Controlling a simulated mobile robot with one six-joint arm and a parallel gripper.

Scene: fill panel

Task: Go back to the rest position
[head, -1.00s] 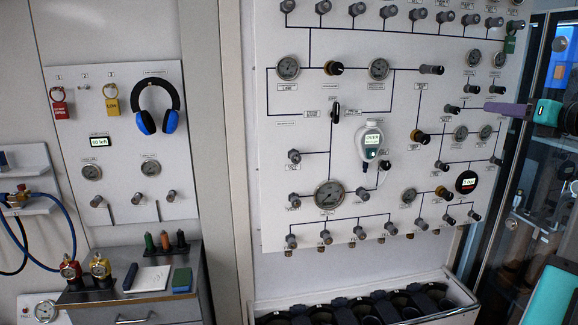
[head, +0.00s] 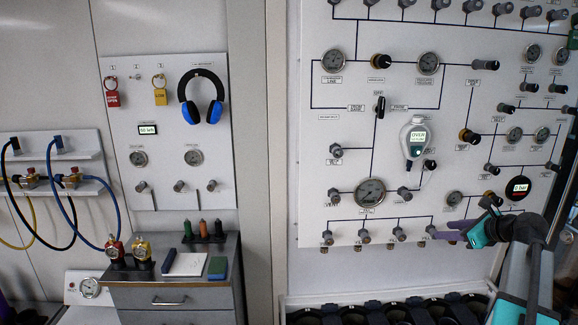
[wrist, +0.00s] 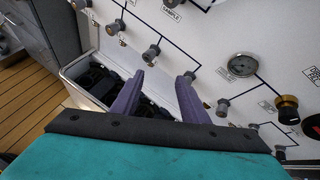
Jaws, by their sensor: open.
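My gripper (head: 450,231) is in front of the lower right part of the fill panel (head: 345,125) in the head view, near the bottom row of valve knobs. In the wrist view its two purple fingers (wrist: 158,95) are spread apart with nothing between them. Behind the fingers are the panel's lower edge and the dark-filled bin below it. I cannot tell how far the fingertips are from the nearest knob.
A white bin (head: 300,299) with several dark round openings stands below the panel. A grey drawer cabinet (head: 190,298) with small tools on top is to its left. Blue and black headphones (head: 188,112) hang on the left board. Wooden floor (wrist: 30,110) shows in the wrist view.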

